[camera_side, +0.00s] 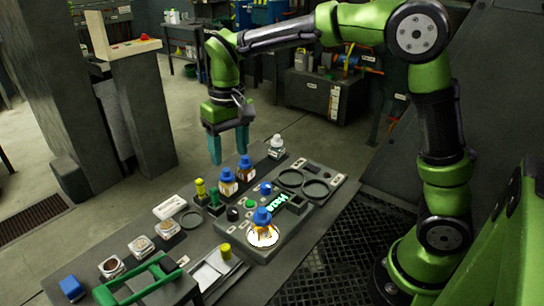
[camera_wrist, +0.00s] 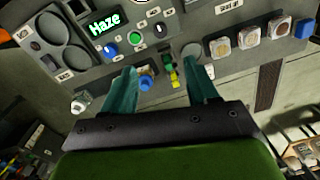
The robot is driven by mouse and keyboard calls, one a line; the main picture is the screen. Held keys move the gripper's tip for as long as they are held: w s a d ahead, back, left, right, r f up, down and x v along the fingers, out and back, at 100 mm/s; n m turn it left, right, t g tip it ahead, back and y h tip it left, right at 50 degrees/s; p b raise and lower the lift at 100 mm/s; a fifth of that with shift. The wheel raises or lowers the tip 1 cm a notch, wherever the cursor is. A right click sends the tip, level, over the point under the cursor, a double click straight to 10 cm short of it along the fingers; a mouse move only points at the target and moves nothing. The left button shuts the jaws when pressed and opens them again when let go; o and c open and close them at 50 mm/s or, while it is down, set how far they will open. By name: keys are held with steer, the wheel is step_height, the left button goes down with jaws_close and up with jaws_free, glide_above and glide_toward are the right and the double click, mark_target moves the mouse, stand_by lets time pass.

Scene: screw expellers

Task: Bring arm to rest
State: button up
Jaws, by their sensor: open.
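My green arm reaches over the bench from the right in the side view. My gripper (camera_side: 229,146) has two teal fingers spread apart with nothing between them. It hangs above the far edge of the bench, behind the two blue-capped bottles (camera_side: 228,182) and left of a white-capped bottle (camera_side: 277,147). In the wrist view my gripper (camera_wrist: 160,85) points at the bench, its fingers open. A blue cap (camera_wrist: 146,83) and a yellow-and-green item (camera_wrist: 172,72) show between them in the picture, farther off.
The grey bench panel (camera_side: 325,205) bears a lit display (camera_side: 262,202), round recesses and buttons. Another blue-capped bottle (camera_side: 262,219) stands on a bright round plate. Several sample boxes (camera_side: 141,247) and a green-handled tool (camera_side: 140,280) lie nearer. A grey pillar (camera_side: 140,110) stands left; the air around my gripper looks clear.

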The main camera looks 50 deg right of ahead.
steer(key=shift+w, duration=0.1)
steer(key=s+d+r+t, duration=0.1)
steer(key=s+t, duration=0.1)
steer(key=s, duration=0.4)
steer(key=s+d+r+m+t+y, duration=0.1)
steer(key=s+d+t, duration=0.1)
steer(key=s, duration=0.4)
steer(key=s+d+r+t, duration=0.1)
steer(key=s+t, duration=0.2)
steer(key=s, duration=0.3)
steer(key=shift+s+d+r+m, duration=0.15)
steer(key=shift+d+r+m, duration=0.15)
steer(key=shift+d+m, duration=0.1)
steer(key=shift+c, duration=0.4)
